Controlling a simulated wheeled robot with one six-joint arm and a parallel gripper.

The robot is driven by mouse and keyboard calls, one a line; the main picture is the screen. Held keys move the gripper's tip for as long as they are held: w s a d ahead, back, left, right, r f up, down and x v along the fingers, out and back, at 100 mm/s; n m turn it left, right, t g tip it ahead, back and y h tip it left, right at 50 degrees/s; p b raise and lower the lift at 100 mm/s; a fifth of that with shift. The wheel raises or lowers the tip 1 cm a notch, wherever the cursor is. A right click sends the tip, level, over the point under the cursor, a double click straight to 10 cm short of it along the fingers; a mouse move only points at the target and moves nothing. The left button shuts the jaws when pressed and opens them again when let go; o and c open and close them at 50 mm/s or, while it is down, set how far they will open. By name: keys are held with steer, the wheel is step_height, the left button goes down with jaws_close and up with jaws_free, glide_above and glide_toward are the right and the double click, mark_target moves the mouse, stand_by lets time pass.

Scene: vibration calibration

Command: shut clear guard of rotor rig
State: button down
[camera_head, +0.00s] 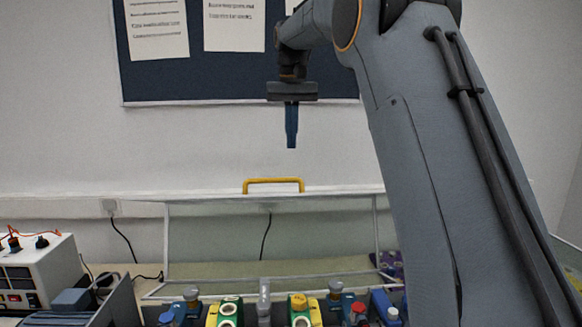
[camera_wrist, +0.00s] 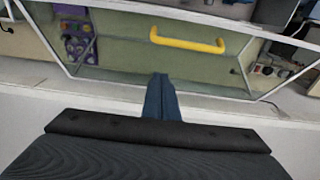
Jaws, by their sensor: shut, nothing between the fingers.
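The clear guard (camera_head: 218,230) of the rotor rig stands raised, its pale frame upright behind the rig, with a yellow handle (camera_head: 273,181) on its top edge. In the wrist view the guard's clear panel (camera_wrist: 130,65) and yellow handle (camera_wrist: 187,42) lie beyond my fingertips. The rotor rig (camera_head: 264,300) shows at the bottom of the head view, with green and yellow blocks and small knobs; its lower part is cut off. My gripper (camera_head: 291,146) is shut and empty, pointing down above the handle and apart from it. Its closed blue fingers also show in the wrist view (camera_wrist: 161,78).
A white instrument box (camera_head: 38,268) with orange and black plugs stands at the left, beside a dark panel (camera_head: 95,308). A purple board (camera_wrist: 75,38) lies on the green bench surface. A noticeboard (camera_head: 190,80) hangs on the wall behind my gripper. My arm hides much of the right side.

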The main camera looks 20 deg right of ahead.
steer(key=f+p, duration=0.1)
steer(key=f, duration=0.2)
steer(key=w+f+p, duration=0.1)
steer(key=f, duration=0.2)
steer(key=f+p, duration=0.2)
steer(key=f, duration=0.2)
steer(key=shift+w+d, duration=0.15)
steer(key=shift+d, duration=0.05)
steer(key=shift+s+a+r+p, duration=0.1)
steer(key=shift+s+r+p, duration=0.25)
steer(key=shift+s, duration=0.25)
steer(key=shift+s+a+r+p, duration=0.1)
steer(key=shift+s+r+p, duration=0.15)
steer(key=shift+s+p, duration=0.25)
steer(key=shift+s+a, duration=0.15)
steer(key=shift+s, duration=0.55)
